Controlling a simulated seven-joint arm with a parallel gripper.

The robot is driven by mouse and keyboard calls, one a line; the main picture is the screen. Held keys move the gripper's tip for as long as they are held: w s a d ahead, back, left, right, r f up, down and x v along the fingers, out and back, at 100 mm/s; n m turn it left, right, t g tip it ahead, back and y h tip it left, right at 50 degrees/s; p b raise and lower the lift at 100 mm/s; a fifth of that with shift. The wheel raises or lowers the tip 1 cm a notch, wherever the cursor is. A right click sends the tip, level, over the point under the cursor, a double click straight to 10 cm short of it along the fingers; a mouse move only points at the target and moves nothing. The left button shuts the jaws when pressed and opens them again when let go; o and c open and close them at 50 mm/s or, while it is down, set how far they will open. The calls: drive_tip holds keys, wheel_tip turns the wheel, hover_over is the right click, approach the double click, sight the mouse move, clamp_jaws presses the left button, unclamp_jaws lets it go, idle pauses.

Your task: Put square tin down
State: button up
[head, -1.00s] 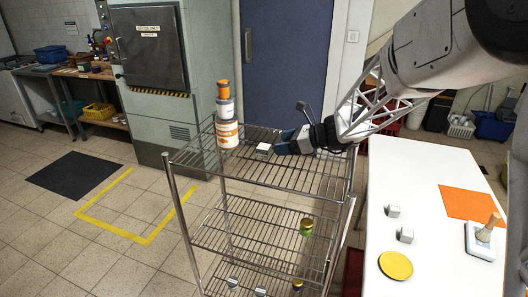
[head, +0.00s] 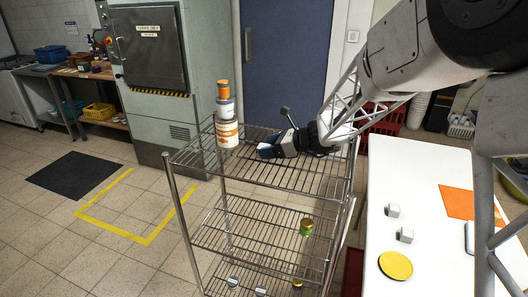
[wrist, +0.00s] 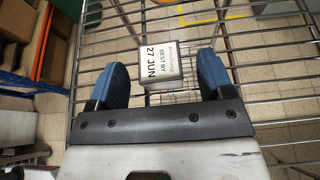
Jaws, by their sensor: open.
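The square tin (wrist: 163,65) is a small silvery box with a label reading "BEST BY 27 JUN". In the wrist view it sits on the wire shelf (wrist: 275,75), between my two blue fingertips, with a gap on each side. My gripper (head: 267,150) is open over the top shelf of the wire rack (head: 290,181), its fingers pointing left in the head view. In the head view the gripper hides the tin.
A stack of orange-and-white cans (head: 227,132) stands left of my gripper on the top shelf. A green jar (head: 306,227) is on the shelf below. The white table (head: 420,195) at right holds small grey boxes (head: 393,210) and a yellow disc (head: 396,265).

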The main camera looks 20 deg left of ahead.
drive_tip(key=shift+x, duration=1.1)
drive_tip(key=c, duration=1.1)
drive_tip(key=shift+r, duration=0.1)
drive_tip(key=shift+r, duration=1.75)
drive_tip(key=s+d, duration=0.2)
drive_tip(key=s, duration=0.2)
drive_tip(key=s+d+r, duration=0.1)
drive_tip(key=s+d, duration=0.2)
drive_tip(key=s, duration=0.2)
drive_tip(key=s+d, duration=0.3)
drive_tip(key=s, duration=0.1)
drive_tip(key=shift+s+d+r, duration=0.2)
drive_tip(key=shift+d, duration=0.05)
